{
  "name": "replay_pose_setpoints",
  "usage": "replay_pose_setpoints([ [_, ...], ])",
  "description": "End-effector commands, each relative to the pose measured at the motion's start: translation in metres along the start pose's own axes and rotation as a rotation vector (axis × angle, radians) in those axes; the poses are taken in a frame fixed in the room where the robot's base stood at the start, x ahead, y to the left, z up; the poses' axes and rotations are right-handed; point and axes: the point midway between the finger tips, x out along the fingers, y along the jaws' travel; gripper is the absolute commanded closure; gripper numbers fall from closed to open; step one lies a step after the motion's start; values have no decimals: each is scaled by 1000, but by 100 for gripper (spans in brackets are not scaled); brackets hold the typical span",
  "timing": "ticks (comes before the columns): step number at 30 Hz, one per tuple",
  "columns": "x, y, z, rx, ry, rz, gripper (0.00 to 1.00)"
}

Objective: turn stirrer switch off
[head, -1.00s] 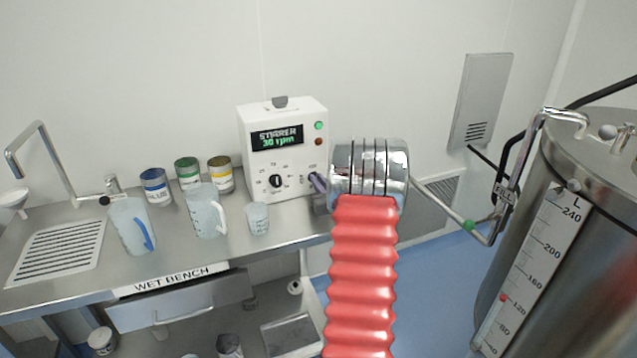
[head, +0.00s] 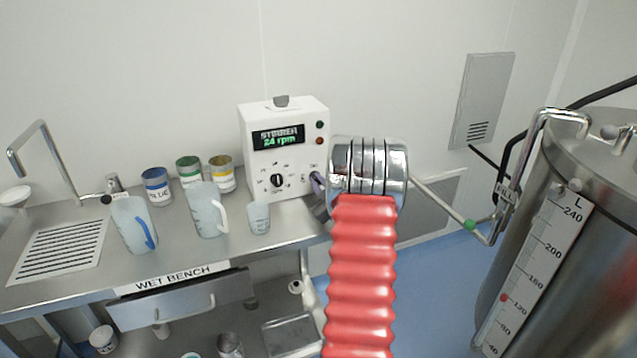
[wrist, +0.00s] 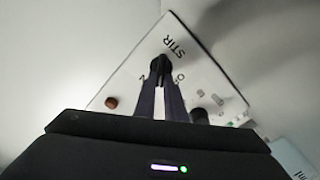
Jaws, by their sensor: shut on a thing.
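The stirrer controller (head: 283,150) is a white box on the wet bench. Its display (head: 278,136) reads "STIRRER 24 rpm". A black dial (head: 277,181) is low on its front. Two small round parts sit at the right of the display, and the upper green one (head: 320,125) looks dark. In the wrist view, my gripper (wrist: 161,75) is shut on the black stirrer switch (wrist: 160,64), just below the word "STIR" on the white panel (wrist: 130,75).
Blue, green and yellow-labelled cans, two jugs and a small beaker (head: 259,217) stand on the wet bench (head: 185,255) to the left. A steel tank (head: 590,230) and a bent pipe (head: 437,198) are at the right.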

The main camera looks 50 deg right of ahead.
Motion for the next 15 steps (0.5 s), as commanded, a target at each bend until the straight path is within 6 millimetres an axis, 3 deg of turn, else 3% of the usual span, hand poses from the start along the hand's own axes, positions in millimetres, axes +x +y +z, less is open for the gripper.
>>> replay_pose_setpoints([
  [15,1,-8,1,-491,1,-2,100],
])
